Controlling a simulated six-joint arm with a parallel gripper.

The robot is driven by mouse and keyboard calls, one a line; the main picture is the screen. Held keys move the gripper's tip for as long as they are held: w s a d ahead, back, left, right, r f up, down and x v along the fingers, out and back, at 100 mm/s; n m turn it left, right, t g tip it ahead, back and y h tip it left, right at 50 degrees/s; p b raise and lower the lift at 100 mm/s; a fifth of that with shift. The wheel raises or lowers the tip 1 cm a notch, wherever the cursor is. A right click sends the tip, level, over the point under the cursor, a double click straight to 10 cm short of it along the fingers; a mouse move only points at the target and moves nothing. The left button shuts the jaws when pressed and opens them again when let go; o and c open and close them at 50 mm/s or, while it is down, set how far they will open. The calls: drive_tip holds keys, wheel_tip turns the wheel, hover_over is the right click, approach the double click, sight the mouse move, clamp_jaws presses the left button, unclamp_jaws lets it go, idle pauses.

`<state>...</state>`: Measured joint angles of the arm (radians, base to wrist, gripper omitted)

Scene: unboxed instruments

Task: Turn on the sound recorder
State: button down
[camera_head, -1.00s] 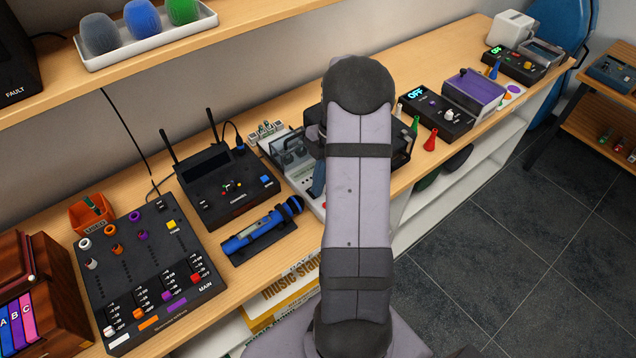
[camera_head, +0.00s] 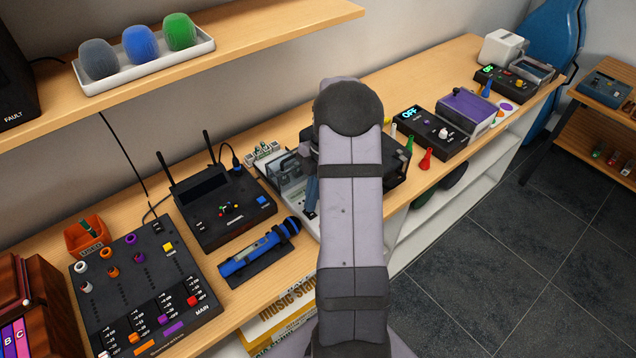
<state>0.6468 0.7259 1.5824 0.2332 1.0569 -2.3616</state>
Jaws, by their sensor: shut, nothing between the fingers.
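No device carries a readable sound recorder label. A pale device with a clear cover (camera_head: 290,178) stands mid-shelf, partly hidden behind my arm, and a dark box (camera_head: 396,172) shows on the arm's other side. Right of these is a black unit with a lit OFF display (camera_head: 409,116) and a pale knob. Beside it is a purple-topped unit (camera_head: 464,108). Farther right is a small black device with a green lit display (camera_head: 496,75). My gripper is hidden behind my own arm, so its fingers do not show.
A mixer (camera_head: 138,285), a black receiver with antennas (camera_head: 222,205) and a blue microphone (camera_head: 258,252) stand at left. Small green and red pieces (camera_head: 426,160) stand near the shelf's front edge. An upper shelf (camera_head: 250,42) overhangs at upper left. Open floor lies at right.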

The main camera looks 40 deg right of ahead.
drive_tip(key=r, duration=0.1)
drive_tip(key=r+p, duration=0.2)
drive_tip(key=r, duration=0.1)
drive_tip(key=shift+s, duration=0.25)
drive_tip(key=shift+s+d+r+b, duration=0.1)
drive_tip(key=shift+d+r+b, duration=0.2)
drive_tip(key=shift+b, duration=0.15)
wheel_tip(320, 180, up, 8)
drive_tip(key=s+d+b, duration=0.1)
drive_tip(key=d+b, duration=0.1)
drive_tip(key=b, duration=0.1)
drive_tip(key=shift+s+d+r, duration=0.15)
drive_tip(key=shift+s+r, duration=0.1)
drive_tip(key=shift+s, duration=0.15)
